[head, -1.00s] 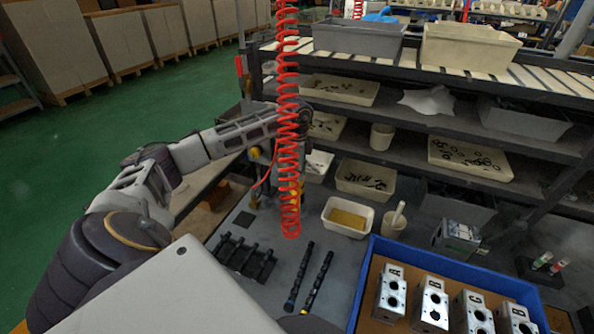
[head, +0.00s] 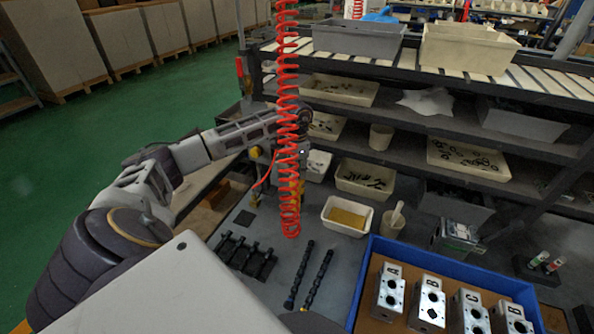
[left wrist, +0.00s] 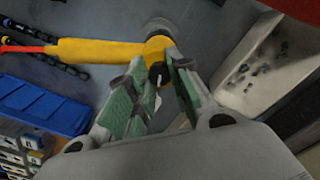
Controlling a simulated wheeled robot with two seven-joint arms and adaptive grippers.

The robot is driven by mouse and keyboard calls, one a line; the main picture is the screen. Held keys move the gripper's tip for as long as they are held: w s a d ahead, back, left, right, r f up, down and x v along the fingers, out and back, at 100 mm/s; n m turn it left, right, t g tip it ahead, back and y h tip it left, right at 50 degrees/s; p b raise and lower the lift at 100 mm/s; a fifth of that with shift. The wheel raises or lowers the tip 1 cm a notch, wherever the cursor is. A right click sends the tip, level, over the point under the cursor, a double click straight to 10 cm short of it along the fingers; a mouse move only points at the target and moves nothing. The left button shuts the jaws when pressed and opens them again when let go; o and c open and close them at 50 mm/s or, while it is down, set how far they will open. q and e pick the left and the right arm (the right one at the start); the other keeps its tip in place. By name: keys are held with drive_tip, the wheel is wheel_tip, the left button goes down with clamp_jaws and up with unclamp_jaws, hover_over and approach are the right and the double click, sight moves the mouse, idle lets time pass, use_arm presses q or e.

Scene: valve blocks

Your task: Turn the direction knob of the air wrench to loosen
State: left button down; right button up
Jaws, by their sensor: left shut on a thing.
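The air wrench (left wrist: 95,51) has a yellow body that runs across the upper part of the left wrist view. A red fitting is at its left end. In the head view it is mostly hidden behind the coiled red hose (head: 288,120). The dark direction knob (left wrist: 158,74) sits on the wrench's rounded yellow end. My left gripper (left wrist: 156,66) has green-padded fingers on both sides of the knob and is shut on it. The knob's exact angle is hard to tell. My right gripper is not in view.
A blue tray (head: 364,262) holds several lettered metal valve blocks (head: 388,292). Black rods (head: 318,280) and a black rack (head: 243,256) lie on the grey table. A cream bin with yellow contents (head: 347,217) and shelves with bins stand behind.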

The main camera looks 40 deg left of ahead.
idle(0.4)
use_arm(q)
drive_tip(key=c, duration=1.3)
unclamp_jaws()
drive_tip(key=shift+o, duration=0.2)
drive_tip(key=shift+r, duration=0.2)
wheel_tip(320, 180, up, 12)
drive_tip(key=shift+f, duration=0.15)
